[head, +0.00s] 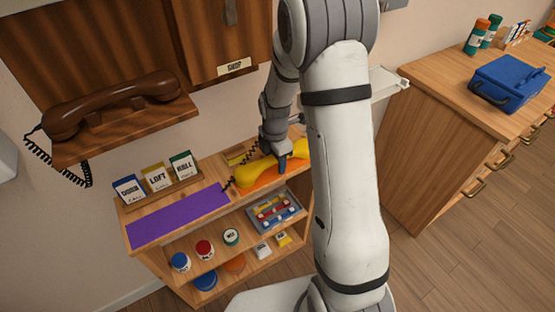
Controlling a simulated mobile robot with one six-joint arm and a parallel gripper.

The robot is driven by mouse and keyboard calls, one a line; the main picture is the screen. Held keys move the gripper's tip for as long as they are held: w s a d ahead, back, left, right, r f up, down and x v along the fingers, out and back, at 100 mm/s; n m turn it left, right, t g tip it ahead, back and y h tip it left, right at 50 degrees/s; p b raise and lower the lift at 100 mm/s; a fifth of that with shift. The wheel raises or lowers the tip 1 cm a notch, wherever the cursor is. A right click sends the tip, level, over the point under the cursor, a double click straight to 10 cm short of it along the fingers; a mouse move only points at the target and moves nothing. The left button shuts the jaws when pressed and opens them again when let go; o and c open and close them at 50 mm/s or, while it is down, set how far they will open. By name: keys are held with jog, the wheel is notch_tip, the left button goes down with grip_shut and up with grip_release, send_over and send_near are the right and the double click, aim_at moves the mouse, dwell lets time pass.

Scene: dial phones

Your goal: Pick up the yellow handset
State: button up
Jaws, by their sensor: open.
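The yellow handset (256,173) lies on an orange mat (262,184) at the right part of the low shelf's top. Its left end shows clearly, and its right part runs behind my arm. My gripper (282,160) points down at the handset's middle, with a fingertip in front of its near side. The fingers overlap the handset in the picture, and I cannot tell whether they touch it. The gripper is open. A dark coiled cord (241,164) runs by the handset's left end.
A purple mat (180,217) covers the shelf's left top, with labelled cards (157,178) behind it. A brown handset (110,103) rests on a wall ledge above left. Jars (204,249) and a tray (275,211) fill the shelf below. A wooden counter (430,120) stands right.

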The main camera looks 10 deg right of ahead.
grip_shut()
dwell(0.5)
jog(key=shift+r, duration=0.15)
